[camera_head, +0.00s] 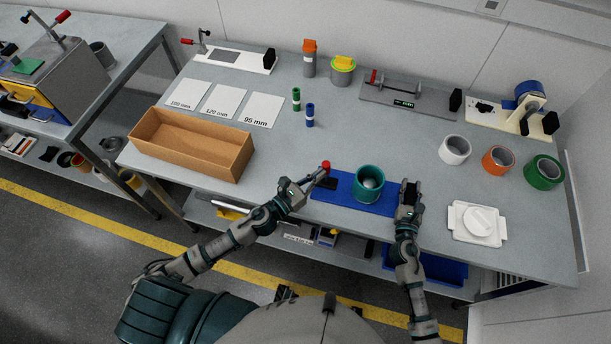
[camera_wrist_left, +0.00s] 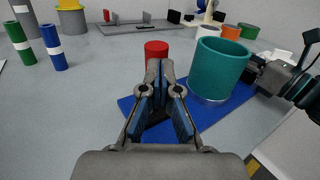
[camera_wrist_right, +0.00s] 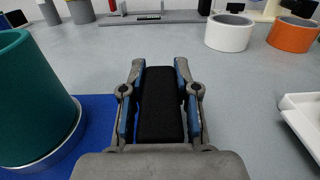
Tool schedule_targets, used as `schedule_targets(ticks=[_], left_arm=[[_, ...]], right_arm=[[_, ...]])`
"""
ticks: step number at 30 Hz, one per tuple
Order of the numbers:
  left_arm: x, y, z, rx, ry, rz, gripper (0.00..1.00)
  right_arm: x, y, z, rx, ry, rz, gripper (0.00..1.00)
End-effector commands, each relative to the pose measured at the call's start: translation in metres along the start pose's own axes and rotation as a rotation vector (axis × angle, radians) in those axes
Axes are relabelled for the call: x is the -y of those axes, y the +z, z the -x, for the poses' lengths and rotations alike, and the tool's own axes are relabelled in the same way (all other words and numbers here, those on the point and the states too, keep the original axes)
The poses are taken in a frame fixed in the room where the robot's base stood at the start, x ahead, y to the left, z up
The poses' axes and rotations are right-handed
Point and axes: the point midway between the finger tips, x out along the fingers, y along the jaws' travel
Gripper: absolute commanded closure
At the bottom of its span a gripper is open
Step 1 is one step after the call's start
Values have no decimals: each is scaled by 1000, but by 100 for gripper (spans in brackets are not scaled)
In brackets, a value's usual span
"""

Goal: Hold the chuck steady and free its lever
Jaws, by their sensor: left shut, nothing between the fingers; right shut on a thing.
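The chuck is a blue base plate (camera_head: 345,189) near the table's front edge, with a teal ring (camera_head: 369,180) standing upright on it. A lever with a red knob (camera_head: 326,165) is at its left end; the knob also shows beyond my left fingertips in the left wrist view (camera_wrist_left: 156,49). My left gripper (camera_head: 316,176) is shut and empty, close to the knob; whether it touches is unclear. My right gripper (camera_head: 410,188) is shut on a black block (camera_wrist_right: 160,108) at the plate's right end. The lever's lower part is mostly hidden behind my left fingers.
A cardboard box (camera_head: 194,158) stands at the left. White (camera_head: 455,150), orange (camera_head: 498,159) and green (camera_head: 544,171) rings stand at the right, with a white tray (camera_head: 461,233) in front. Other fixtures line the back. The table behind the chuck is clear.

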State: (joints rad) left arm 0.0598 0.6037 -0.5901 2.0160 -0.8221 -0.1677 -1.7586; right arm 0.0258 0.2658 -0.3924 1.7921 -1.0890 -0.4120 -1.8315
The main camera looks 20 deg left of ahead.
Motion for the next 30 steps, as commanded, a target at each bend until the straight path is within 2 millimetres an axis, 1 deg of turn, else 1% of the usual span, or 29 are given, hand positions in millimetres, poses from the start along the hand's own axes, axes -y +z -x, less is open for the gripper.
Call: schedule_targets(ticks=[1, 3, 12, 18, 30], left_arm=[[3, 4, -3, -20, -7, -49, 100], [6, 3, -5, -49, -1, -84, 100], [26, 0, -18, -56, 5, -82, 100], [36, -2, -24, -56, 5, -81, 100], [45, -6, -30, -57, 6, -81, 100]], right_arm=[[-1, -6, 2, -11, 3, 0, 100], [-1, -6, 2, -11, 3, 0, 100], [-2, -6, 2, -10, 3, 0, 100], [-2, -6, 2, -10, 3, 0, 100], [-1, -6, 2, -10, 3, 0, 100]])
